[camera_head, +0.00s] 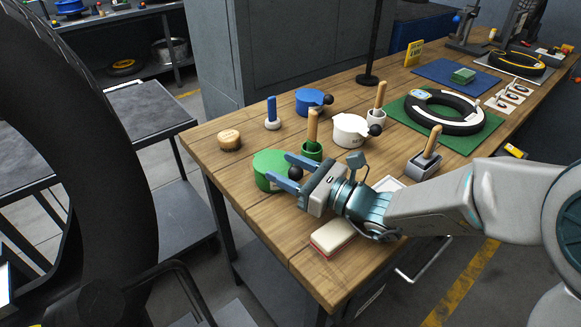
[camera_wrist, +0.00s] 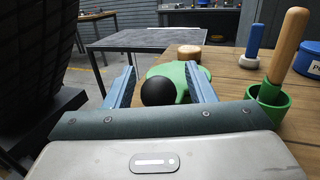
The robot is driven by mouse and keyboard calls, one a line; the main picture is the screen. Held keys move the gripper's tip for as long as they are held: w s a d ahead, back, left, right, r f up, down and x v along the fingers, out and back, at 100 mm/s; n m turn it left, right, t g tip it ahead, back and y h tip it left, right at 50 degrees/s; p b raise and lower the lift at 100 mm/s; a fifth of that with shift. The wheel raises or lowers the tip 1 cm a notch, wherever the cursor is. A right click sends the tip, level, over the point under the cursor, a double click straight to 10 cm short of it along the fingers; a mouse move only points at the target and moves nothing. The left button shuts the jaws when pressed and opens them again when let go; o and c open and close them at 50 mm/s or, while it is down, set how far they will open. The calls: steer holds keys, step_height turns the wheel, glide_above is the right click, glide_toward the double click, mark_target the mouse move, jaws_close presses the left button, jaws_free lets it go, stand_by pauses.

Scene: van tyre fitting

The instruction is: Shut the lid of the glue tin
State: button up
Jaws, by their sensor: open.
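Three round tins with black knobs stand on the wooden bench: a green tin (camera_head: 267,163), a white tin (camera_head: 348,128) and a blue tin (camera_head: 309,100). I cannot read which one holds glue. My gripper (camera_head: 281,168) is open at the green tin, its two blue fingers either side of the tin's black knob (camera_head: 295,173). In the wrist view the knob (camera_wrist: 158,92) sits between the fingers, apart from both, with the green top (camera_wrist: 178,72) behind it. The gripper hides part of the green tin, so I cannot tell how far its lid is open.
A wooden-handled brush in a green cup (camera_head: 311,149) stands close behind the green tin. A red-and-white block (camera_head: 333,237) lies near the front edge. A round wooden piece (camera_head: 229,139) is at the left. A tyre ring (camera_head: 444,110) lies on a green mat farther right.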

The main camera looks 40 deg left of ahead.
step_height(320, 180, up, 5)
steer(key=shift+f+p, duration=0.1)
steer(key=shift+p, duration=0.4)
steer(key=w+d+r+p, duration=0.1)
steer(key=w+d+r, duration=0.4)
steer(key=d, duration=0.5)
steer(key=shift+w+d+r, duration=0.2)
steer(key=shift+r, duration=0.4)
